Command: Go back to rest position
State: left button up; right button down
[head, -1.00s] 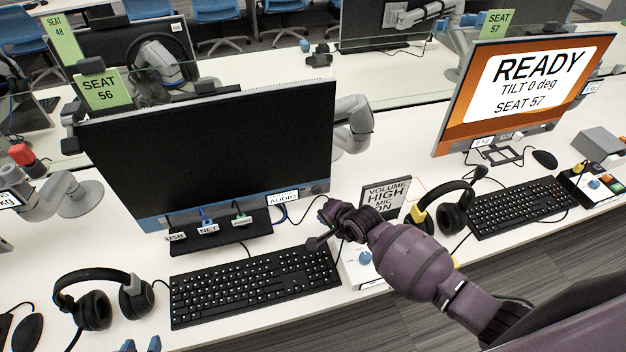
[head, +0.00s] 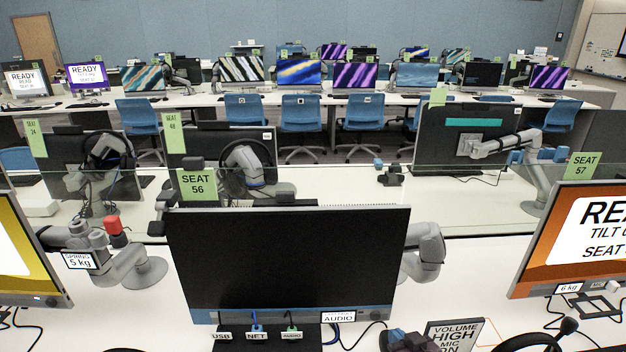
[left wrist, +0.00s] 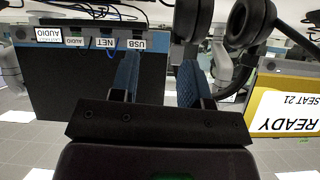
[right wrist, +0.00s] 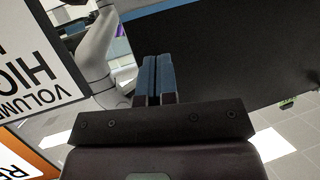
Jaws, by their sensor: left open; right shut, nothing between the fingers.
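My right gripper (right wrist: 158,78) is shut and empty, its blue fingertips together in the right wrist view. The left arm does not show in the head view. The dark Seat 56 monitor (head: 285,260) stands beyond both grippers.
A headset (left wrist: 220,22) hangs into the left wrist view near the left fingers. The volume sign (head: 455,336) stands beside my right gripper; it also shows in the right wrist view (right wrist: 35,65). The Seat 57 monitor (head: 575,245) is at right. A clear divider crosses behind the monitors.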

jog(key=s+d+f+h+b, duration=0.1)
jog(key=s+d+f, duration=0.3)
jog(key=s, duration=0.6)
jog(key=s+d+f+m+g+h+b, duration=0.1)
jog(key=s+d+f+h, duration=0.2)
jog(key=s, duration=0.8)
jog(key=shift+d+f+g, duration=0.3)
jog(key=shift+d+f, duration=0.45)
jog(key=shift+d, duration=0.4)
